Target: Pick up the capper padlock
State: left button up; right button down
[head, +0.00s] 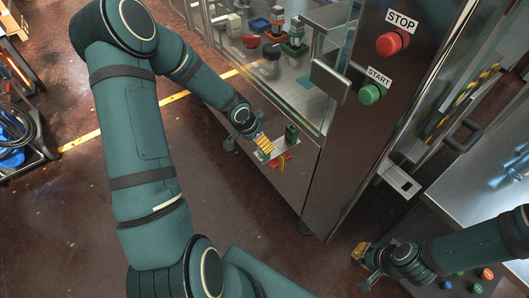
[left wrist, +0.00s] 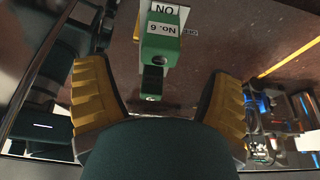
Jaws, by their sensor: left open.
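A small green lock-like block (head: 291,134) sits on a pale plate on the machine's lower front. In the left wrist view the green block (left wrist: 158,48) has white labels, one reading "No. 6", and a dark part below it. I cannot tell for sure that it is the capper padlock. My left gripper (head: 265,145) is open and empty, just left of the block. In the left wrist view its yellow fingers (left wrist: 157,75) stand apart, with the block between and beyond them. My right gripper (head: 362,257) is at the lower right, away from the plate; its opening is unclear.
Red and yellow pieces (head: 281,162) hang below the plate. The glass-fronted machine stands behind it, with a red STOP button (head: 389,43) and a green START button (head: 370,94). Cables and a blue item (head: 12,140) lie far left. The floor between is clear.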

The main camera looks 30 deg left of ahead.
pick_arm(q)
jog(key=b+x, duration=0.2)
jog(key=x, duration=0.5)
jog(key=shift+f, duration=0.2)
jog(key=c, duration=1.4)
jog(key=shift+r, duration=0.1)
